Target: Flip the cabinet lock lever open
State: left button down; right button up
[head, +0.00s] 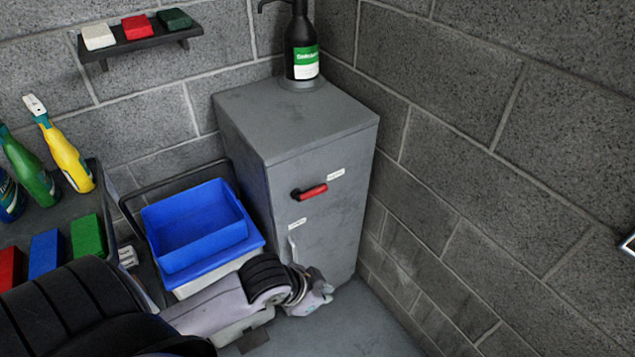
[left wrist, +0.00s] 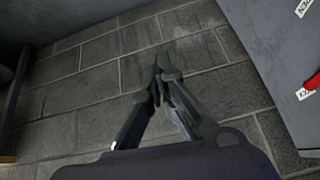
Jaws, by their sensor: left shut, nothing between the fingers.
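The grey cabinet (head: 300,145) stands in the corner. Its lock lever (head: 312,192) is red with a black pivot at its left end and lies nearly horizontal on the front. A small white label (head: 336,174) sits above right of it, another (head: 298,224) below left. My left gripper (head: 322,292) is low in front of the cabinet, below the lever and apart from it. In the left wrist view its fingers (left wrist: 162,66) are closed together and empty, before a block wall. The red lever tip (left wrist: 313,83) shows at that view's right edge, on the cabinet (left wrist: 275,45).
A black bottle (head: 301,45) stands on top. A blue tub (head: 195,228) on a cart is left of the cabinet. Block wall (head: 480,170) bounds the right; some floor (head: 350,325) is clear.

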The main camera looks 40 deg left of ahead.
pick_arm(q)
jog(key=w+a+r+t, duration=0.3)
jog(key=w+a+r, duration=1.2)
jog(key=a, duration=0.3)
jog(key=shift+w+a+r, duration=0.15)
jog(key=shift+w+r, duration=0.1)
jog(key=shift+w, duration=0.5)
jog(key=shift+w+f, duration=0.1)
jog(key=shift+f, duration=0.05)
send_near(327, 186)
jog(key=w+d+r, duration=0.1)
jog(key=w, duration=0.2)
jog(key=shift+w+f+p, duration=0.2)
jog(key=shift+f+p, duration=0.45)
jog(key=shift+f, duration=1.55)
